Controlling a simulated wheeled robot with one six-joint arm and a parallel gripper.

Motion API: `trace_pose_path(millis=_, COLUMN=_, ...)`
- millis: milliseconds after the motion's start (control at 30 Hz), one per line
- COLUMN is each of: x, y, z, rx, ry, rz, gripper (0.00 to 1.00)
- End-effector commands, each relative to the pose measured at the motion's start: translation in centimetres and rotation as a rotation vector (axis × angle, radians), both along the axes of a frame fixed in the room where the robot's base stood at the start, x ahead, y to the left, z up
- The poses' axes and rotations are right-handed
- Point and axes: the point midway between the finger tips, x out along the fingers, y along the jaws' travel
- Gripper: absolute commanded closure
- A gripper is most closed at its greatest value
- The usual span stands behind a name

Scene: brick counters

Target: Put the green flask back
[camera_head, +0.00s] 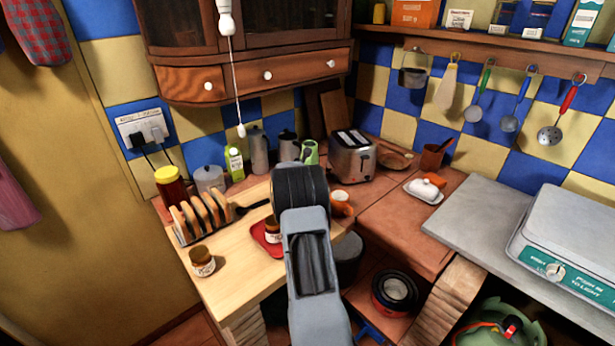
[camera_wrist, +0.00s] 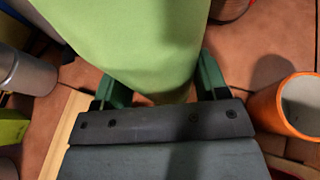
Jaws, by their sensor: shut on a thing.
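The green flask (camera_wrist: 130,40) fills the upper middle of the wrist view, light green and very close. My gripper (camera_wrist: 160,82) is shut on it, with one dark green finger on each side. Its lower end lies near the gripper's dark front plate. In the head view the green flask (camera_head: 310,153) shows just past the end of my arm, left of the toaster, and my gripper is hidden behind my arm. I cannot tell whether the flask touches the counter.
An orange cup (camera_wrist: 285,105) stands close on the right, and a grey canister (camera_wrist: 27,73) on the left. In the head view a toaster (camera_head: 352,155), a green-and-white carton (camera_head: 235,163), a toast rack (camera_head: 202,216) and a red tray (camera_head: 262,242) stand nearby.

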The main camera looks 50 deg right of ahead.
Motion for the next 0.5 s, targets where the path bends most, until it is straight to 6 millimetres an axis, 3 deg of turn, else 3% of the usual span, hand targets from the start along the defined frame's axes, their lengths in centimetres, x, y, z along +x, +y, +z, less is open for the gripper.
trace_pose_path(millis=400, x=0.02, y=-0.03, z=-0.25, rx=-0.003, ry=-0.002, rz=0.000, gripper=0.73)
trace_pose_path(millis=433, x=0.00, y=0.00, z=-0.37, rx=-0.001, ry=0.000, rz=0.000, gripper=0.32)
trace_pose_path(millis=500, x=0.00, y=0.00, z=-0.26, rx=-0.001, ry=0.000, rz=0.000, gripper=0.26)
